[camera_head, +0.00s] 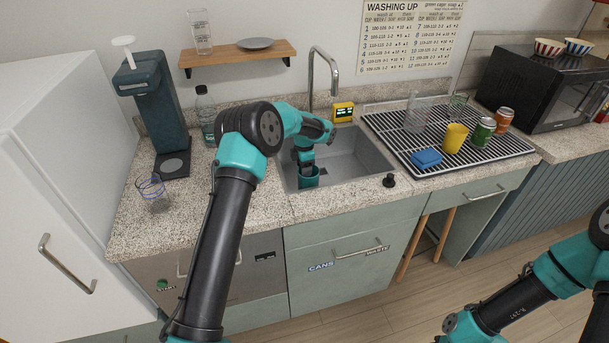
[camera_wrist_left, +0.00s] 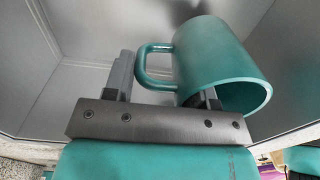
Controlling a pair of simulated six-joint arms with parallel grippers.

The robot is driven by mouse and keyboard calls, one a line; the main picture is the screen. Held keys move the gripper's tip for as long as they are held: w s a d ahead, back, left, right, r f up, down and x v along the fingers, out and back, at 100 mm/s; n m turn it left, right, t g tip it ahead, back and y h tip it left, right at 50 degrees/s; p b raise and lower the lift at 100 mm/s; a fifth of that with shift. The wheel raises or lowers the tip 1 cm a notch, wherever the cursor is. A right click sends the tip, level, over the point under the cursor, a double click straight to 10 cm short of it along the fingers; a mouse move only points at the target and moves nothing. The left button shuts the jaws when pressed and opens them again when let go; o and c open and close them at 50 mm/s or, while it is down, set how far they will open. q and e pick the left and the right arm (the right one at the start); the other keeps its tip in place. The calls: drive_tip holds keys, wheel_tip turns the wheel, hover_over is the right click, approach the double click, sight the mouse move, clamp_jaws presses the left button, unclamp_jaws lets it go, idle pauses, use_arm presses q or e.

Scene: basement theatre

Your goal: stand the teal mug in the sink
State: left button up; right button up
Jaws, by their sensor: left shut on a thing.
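The teal mug (camera_head: 308,181) is inside the grey sink (camera_head: 361,158), at its left side in the head view. It looks roughly upright there. My left gripper (camera_head: 305,163) reaches down into the sink from above and is shut on the mug. In the left wrist view the mug (camera_wrist_left: 215,62) is at the fingers (camera_wrist_left: 165,88), with its handle turned to the left. I cannot tell whether its base touches the sink floor. My right arm shows at the lower right, but its gripper is out of view.
The tap (camera_head: 311,75) rises behind the sink, with a yellow gadget (camera_head: 343,112) beside it. A black stopper (camera_head: 389,180) is on the front rim. Right of the sink, a drying rack (camera_head: 455,165) holds a blue sponge (camera_head: 426,158), yellow cup (camera_head: 455,137) and cans. A glass (camera_head: 154,194) stands at left.

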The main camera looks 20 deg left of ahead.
use_arm(q)
drive_tip(key=shift+f, duration=1.8)
drive_tip(key=shift+f, duration=0.2)
drive_tip(key=o, duration=1.3)
drive_tip(key=shift+c, duration=0.2)
drive_tip(key=shift+r, duration=0.1)
wheel_tip(320, 180, up, 12)
drive_tip(key=shift+r, duration=0.1)
